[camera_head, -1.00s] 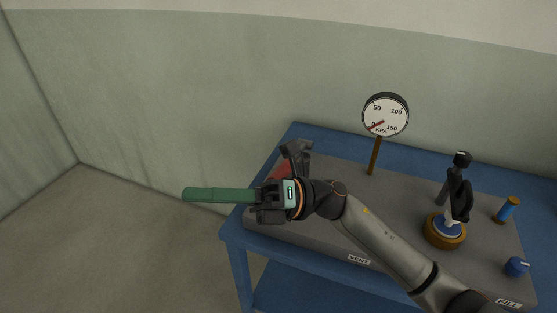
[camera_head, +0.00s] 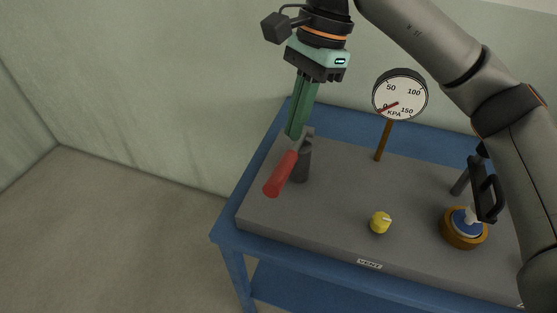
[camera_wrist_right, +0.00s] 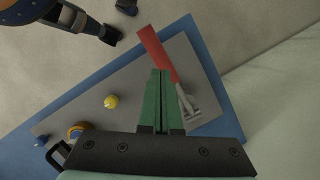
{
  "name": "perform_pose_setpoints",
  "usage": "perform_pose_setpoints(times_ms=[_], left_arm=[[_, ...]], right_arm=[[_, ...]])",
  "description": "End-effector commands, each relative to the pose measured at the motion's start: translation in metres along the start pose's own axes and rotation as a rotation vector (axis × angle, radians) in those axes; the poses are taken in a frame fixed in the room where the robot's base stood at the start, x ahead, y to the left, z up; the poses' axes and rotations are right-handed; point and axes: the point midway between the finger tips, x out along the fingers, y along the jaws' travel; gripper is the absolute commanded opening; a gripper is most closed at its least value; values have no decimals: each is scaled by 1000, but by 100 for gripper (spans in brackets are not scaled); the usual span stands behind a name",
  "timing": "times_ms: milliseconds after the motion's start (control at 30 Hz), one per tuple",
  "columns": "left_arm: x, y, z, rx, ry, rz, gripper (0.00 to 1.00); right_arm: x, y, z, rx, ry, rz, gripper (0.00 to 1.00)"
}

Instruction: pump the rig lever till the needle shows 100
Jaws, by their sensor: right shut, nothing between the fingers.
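The rig lever has a red handle (camera_head: 281,174) angled down toward the front left from a grey pivot post (camera_head: 304,160). The pressure gauge (camera_head: 400,95) stands on a brown stem behind it, its red needle close to the 0 mark. My right gripper (camera_head: 293,136) points down just above the lever, its green fingers shut together and empty. In the right wrist view the shut fingers (camera_wrist_right: 160,75) lie beside the red handle (camera_wrist_right: 157,54); whether they touch it I cannot tell.
A yellow knob (camera_head: 380,222) sits behind the VENT label (camera_head: 369,264) on the grey rig top. The blue table (camera_head: 228,232) ends left of the lever; open floor lies beyond.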

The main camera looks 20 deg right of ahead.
Motion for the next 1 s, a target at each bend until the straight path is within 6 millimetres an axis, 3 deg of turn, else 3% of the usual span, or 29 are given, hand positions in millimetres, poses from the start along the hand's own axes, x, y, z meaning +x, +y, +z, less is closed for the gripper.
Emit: perform_pose_setpoints(times_ms=[567, 1000], left_arm=[[3, 0, 4, 0, -1, 0, 0], [27, 3, 33, 0, -21, 12, 0]], right_arm=[[1, 1, -5, 0, 26, -3, 0], [52, 0, -7, -1, 25, -2, 0]])
